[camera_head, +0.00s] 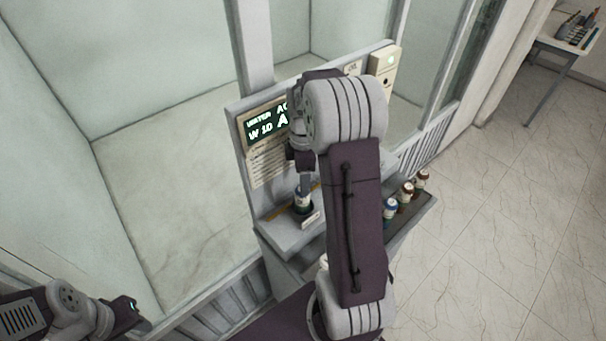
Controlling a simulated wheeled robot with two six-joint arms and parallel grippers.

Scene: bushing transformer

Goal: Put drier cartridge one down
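A small cartridge (303,201) with a pale label and dark lower part stands upright at a dark round seat on the grey shelf, below the display panel. My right gripper (304,186) points down from above, and its narrow fingers meet the cartridge's top and appear closed on it. Whether the cartridge's base bears fully on the seat is hard to tell. A small white tag (311,220) stands in front of it. My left gripper (128,308) is at the lower left, far from the shelf; its fingertips are too unclear to read.
Several capped jars, including a blue-labelled one (390,207) and a red-capped one (407,190), stand on the shelf's right part, beyond my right arm. A lit display (266,123) is on the upright panel behind. A side table (560,45) with tools stands at upper right.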

